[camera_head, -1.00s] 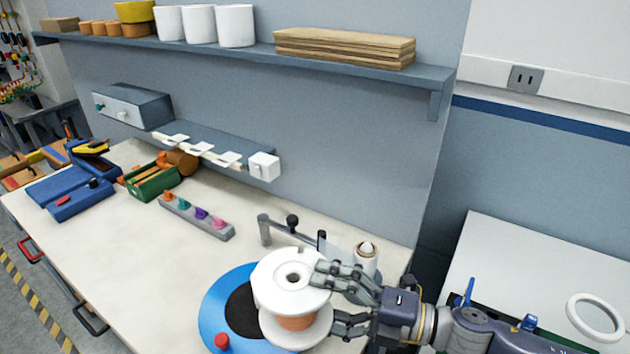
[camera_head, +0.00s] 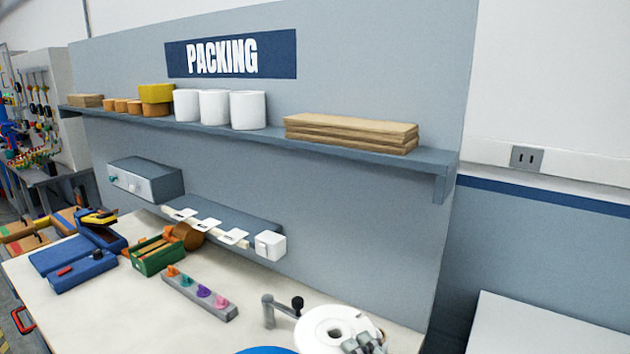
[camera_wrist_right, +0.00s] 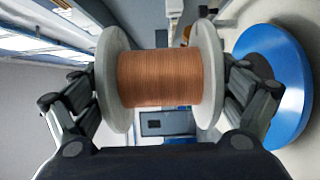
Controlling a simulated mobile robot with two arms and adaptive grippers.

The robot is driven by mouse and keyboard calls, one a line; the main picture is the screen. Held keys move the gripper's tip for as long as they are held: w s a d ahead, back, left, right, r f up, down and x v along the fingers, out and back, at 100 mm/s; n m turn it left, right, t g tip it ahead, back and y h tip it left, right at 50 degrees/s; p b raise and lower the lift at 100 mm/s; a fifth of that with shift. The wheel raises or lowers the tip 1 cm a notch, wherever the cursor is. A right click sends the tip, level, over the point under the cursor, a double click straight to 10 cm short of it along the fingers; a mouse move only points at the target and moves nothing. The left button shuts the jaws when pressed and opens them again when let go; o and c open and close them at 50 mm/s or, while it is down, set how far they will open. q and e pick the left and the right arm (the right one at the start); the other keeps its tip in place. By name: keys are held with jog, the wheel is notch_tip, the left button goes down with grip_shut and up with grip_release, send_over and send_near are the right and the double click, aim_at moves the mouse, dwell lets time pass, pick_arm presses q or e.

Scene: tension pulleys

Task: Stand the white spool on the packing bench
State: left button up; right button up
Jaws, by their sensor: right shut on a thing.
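The white spool (camera_head: 325,331) is at the bottom of the head view, cut off by the frame edge. Its round top flange and dark centre hole face up. My right gripper (camera_head: 364,345) is at its right side, with only the fingers showing. In the right wrist view the spool's copper-coloured winding (camera_wrist_right: 160,79) lies between its two flanges, and my fingers are shut against the outer flange faces. Whether the spool touches anything below is hidden. The packing bench (camera_head: 120,310) is pale-topped, under the PACKING sign. My left gripper is not in view.
A blue disc (camera_head: 267,350) lies left of the spool, also large in the right wrist view (camera_wrist_right: 285,85). A grey crank post (camera_head: 268,312) stands just behind. A peg strip (camera_head: 199,297), green box (camera_head: 155,254) and blue trays (camera_head: 75,262) occupy the bench's left. Bare bench lies in front of them.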

jog(key=s+d+f+m+t+h, duration=0.1)
jog(key=d+f+m+t+h, duration=0.1)
jog(key=d+m+h, duration=0.3)
jog(key=d+h, duration=0.3)
jog(key=d, duration=0.4)
jog(key=shift+s+d+m+h, duration=0.25)
jog(key=shift+m+h, duration=0.15)
jog(key=shift+f, duration=0.15)
